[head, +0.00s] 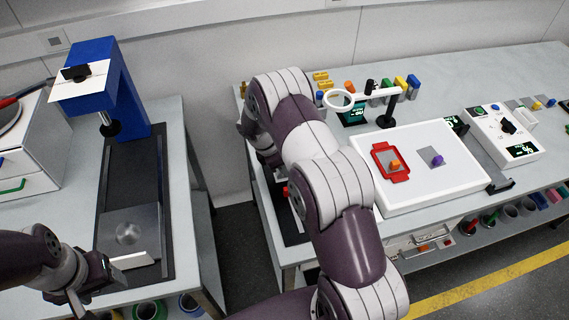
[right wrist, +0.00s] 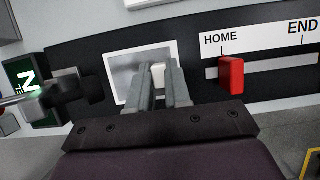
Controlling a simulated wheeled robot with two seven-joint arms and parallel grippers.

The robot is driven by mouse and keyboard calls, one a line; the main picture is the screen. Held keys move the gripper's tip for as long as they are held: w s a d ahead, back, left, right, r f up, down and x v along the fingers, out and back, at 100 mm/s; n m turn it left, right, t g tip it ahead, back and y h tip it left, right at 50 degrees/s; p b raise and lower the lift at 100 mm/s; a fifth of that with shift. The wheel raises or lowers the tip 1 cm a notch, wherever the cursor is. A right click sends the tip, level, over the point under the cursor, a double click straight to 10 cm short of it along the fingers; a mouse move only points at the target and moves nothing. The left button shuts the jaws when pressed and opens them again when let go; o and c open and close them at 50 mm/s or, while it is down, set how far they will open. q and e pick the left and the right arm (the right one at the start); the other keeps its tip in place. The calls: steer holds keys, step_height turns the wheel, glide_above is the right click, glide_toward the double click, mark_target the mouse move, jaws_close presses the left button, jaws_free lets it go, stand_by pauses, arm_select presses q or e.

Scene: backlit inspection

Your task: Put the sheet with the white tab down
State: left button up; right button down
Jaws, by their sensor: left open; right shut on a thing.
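In the right wrist view my right gripper (right wrist: 168,88) is shut on the white tab (right wrist: 158,74) of a grey sheet with a white border (right wrist: 129,76). The sheet is over a black panel; I cannot tell whether it touches it. In the head view my right arm hides this gripper and sheet. My left gripper (head: 78,298) is open at the lower left, in front of the left bench, partly cut off by the frame. A sheet with an orange tab (head: 394,165) lies in a red frame on the white light box (head: 402,203); a sheet with a purple tab (head: 431,153) lies to its right.
The black panel (right wrist: 210,93) carries HOME and END labels and a red slider (right wrist: 231,75). A ring magnifier (head: 339,99) stands behind the light box. A white control box (head: 500,134) stands to the right. A blue press (head: 98,80) stands on the left bench.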

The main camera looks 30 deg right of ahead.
steer(key=shift+s, duration=0.1)
steer(key=c, duration=1.1)
jaws_free()
steer(key=shift+a+f, duration=0.1)
